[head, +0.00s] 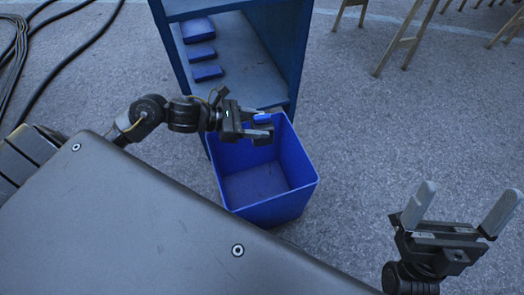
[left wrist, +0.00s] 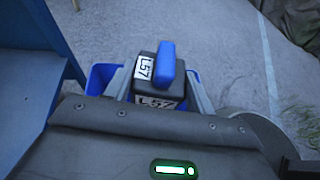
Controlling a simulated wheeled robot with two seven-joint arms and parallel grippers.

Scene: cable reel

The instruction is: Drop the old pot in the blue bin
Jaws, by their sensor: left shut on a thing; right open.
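The pot (left wrist: 172,82) is a small dark block with a blue top piece and white labels reading L57. In the head view its blue piece (head: 263,117) shows between the fingers. My left gripper (head: 262,128) is shut on it and holds it over the back part of the blue bin (head: 285,207). The bin is open-topped, and the part of its floor that I see is bare. The bin (left wrist: 101,76) also shows behind the pot in the left wrist view. My right gripper (head: 466,206) is open and empty at the lower right.
A blue shelf unit (head: 247,62) stands right behind the bin, with several small blue blocks (head: 201,52) on its shelf. Black cables (head: 62,62) lie at the upper left. Wooden trestle legs (head: 402,42) stand at the upper right. Ground right of the bin is clear.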

